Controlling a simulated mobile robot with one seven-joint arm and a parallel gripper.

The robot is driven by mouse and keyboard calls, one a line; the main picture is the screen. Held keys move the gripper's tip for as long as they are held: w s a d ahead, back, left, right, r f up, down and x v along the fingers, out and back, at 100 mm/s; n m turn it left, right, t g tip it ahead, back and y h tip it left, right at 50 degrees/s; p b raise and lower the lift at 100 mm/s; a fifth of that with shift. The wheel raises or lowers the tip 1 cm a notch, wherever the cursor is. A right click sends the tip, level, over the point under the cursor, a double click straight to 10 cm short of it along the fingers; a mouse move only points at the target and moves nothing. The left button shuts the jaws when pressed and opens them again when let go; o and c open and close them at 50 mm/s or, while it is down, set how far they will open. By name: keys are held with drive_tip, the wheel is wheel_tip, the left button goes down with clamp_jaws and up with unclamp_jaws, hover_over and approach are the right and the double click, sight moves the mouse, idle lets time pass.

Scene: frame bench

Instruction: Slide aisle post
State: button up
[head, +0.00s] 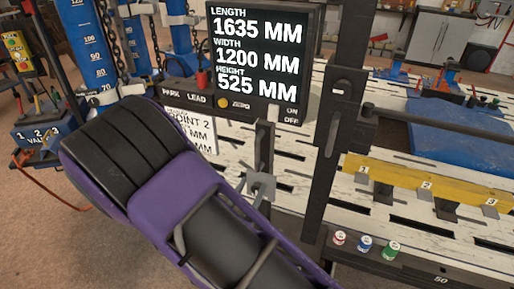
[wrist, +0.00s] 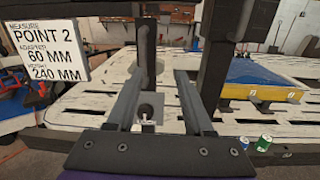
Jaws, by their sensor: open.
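A tall dark post (head: 342,110), which I take to be the aisle post, stands upright at the bench's near edge, just right of the display. It also shows in the wrist view (wrist: 211,60), right of my fingers. My gripper (wrist: 158,76) is open, with its two grey fingers apart. A small grey block (wrist: 150,106) shows between the fingers; I cannot tell whether they touch it. A grey square plate (head: 262,185) shows beside my purple arm in the head view. My fingers cannot be made out clearly there.
A display (head: 262,60) reads length 1635, width 1200, height 525 mm. A point 2 sign (wrist: 45,48) hangs at left, showing 60 and 240 mm. Small cans (head: 364,243) stand on the bench edge. A yellow numbered beam (head: 400,176) lies right of the post.

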sight(257, 156)
drive_tip(key=w+y, duration=0.1)
drive_tip(key=w, duration=0.4)
drive_tip(key=w+f+n, duration=0.1)
drive_tip(key=w, duration=0.4)
drive_tip(key=w+d+f+n+y, duration=0.1)
drive_tip(key=w, duration=0.5)
drive_tip(key=shift+y, duration=0.3)
clamp_jaws()
drive_tip(key=shift+s, duration=0.1)
idle(0.8)
